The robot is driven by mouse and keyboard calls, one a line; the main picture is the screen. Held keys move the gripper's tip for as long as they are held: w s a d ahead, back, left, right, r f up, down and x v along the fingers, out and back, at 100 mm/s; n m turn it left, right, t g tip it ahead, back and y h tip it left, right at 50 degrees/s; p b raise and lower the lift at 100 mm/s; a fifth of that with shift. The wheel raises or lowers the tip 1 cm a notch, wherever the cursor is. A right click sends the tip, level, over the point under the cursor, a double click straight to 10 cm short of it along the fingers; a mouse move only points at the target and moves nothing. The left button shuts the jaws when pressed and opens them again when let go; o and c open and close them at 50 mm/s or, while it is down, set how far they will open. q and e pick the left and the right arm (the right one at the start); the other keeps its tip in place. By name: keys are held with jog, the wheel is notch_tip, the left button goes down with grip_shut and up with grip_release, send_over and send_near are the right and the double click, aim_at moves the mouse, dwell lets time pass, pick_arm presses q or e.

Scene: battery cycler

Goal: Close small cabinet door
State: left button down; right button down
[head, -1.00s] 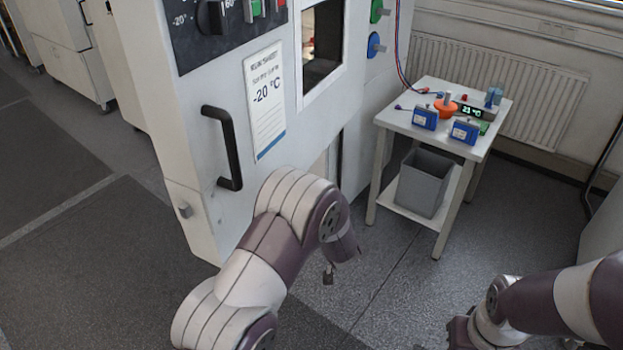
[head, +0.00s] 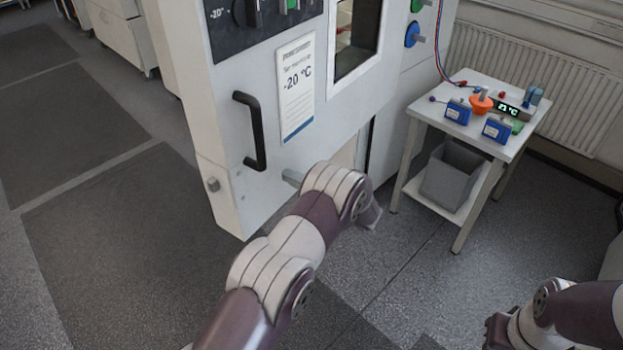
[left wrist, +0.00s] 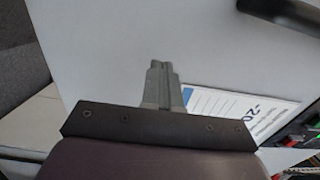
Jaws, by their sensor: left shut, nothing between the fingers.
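The cabinet door (head: 272,115) is the pale panel with a black handle (head: 254,130) and a "-20 °C" label (head: 296,88). My left gripper (head: 292,177) is at the door's front, below the label and to the right of the handle's lower end. In the left wrist view its two fingers (left wrist: 160,84) are shut together, empty, in front of the pale door surface, with the label at lower right and the handle at top right. I cannot tell whether the fingertips touch the door. My forearm hides part of the door's lower right.
A white side table (head: 480,100) with blue devices and an orange item stands to the right, with a grey bin (head: 452,175) on its lower shelf. A radiator (head: 560,95) is behind it. The floor at left is free.

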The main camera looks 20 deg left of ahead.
aim_at(273, 168)
pick_arm(q)
jog(key=p+x, duration=0.1)
jog(key=x, duration=0.2)
jog(key=shift+w+a, duration=0.15)
jog(key=shift+w, duration=0.05)
jog(key=shift+a, duration=0.25)
